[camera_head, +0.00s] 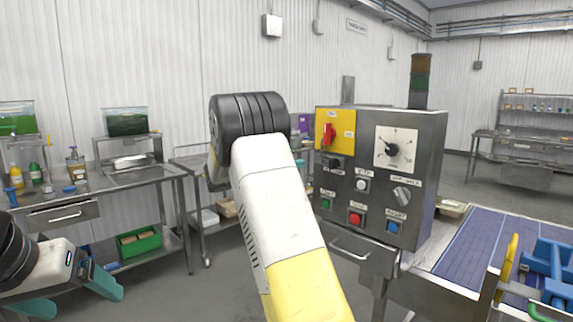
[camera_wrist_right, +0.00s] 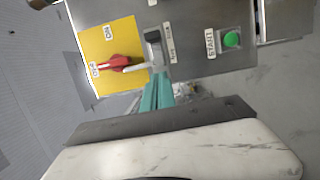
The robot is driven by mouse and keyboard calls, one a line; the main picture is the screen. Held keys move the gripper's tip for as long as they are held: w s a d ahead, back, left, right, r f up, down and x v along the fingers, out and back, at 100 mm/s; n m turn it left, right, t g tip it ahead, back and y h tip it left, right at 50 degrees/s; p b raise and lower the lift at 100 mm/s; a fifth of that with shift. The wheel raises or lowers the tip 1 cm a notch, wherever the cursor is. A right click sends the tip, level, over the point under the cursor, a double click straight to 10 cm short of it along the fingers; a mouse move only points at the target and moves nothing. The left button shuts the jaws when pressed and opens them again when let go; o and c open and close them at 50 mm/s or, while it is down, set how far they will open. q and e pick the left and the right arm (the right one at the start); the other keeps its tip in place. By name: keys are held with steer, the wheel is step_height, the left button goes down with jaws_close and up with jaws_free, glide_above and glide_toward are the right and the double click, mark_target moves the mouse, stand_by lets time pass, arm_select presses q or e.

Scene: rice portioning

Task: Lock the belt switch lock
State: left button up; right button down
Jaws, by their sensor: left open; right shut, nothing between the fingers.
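The control box (camera_head: 380,175) stands upright right of centre in the head view. Its yellow plate (camera_head: 349,120) carries a red rotary switch (camera_head: 328,136), also seen in the wrist view (camera_wrist_right: 118,62). A small dark fitting (camera_head: 333,161), apparently the belt switch lock, sits below the plate. The wrist view shows it as a dark block (camera_wrist_right: 154,48) with a pale bar (camera_wrist_right: 140,67) reaching towards the red handle. My right gripper (camera_wrist_right: 157,88) is shut and empty, its teal fingers close by the block; contact is unclear. My left gripper (camera_head: 66,300) is open at lower left.
The box also bears a dial (camera_head: 392,149), a grey knob (camera_head: 402,194) and several buttons. A blue conveyor belt (camera_head: 490,245) lies right of it. Steel tables with bottles and tanks stand left. My right arm hides part of the middle.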

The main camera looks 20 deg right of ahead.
steer(key=shift+s+a, duration=0.15)
steer(key=shift+a, duration=1.05)
steer(key=shift+s+a, duration=0.1)
steer(key=shift+a, duration=1.05)
steer(key=s+f+g+y, duration=0.1)
steer(key=s+f+y, duration=0.2)
steer(key=s+y, duration=0.35)
steer(key=s+f+y, duration=0.3)
steer(key=s+f, duration=0.1)
steer(key=s, duration=0.6)
steer(key=s+a+m+t+y, duration=0.1)
steer(key=s+a+t+y, duration=0.3)
steer(key=s+a+y, duration=0.6)
steer(key=s+a, duration=0.6)
steer(key=a, duration=0.1)
steer(key=shift+s+t, duration=0.3)
steer(key=shift+s, duration=0.05)
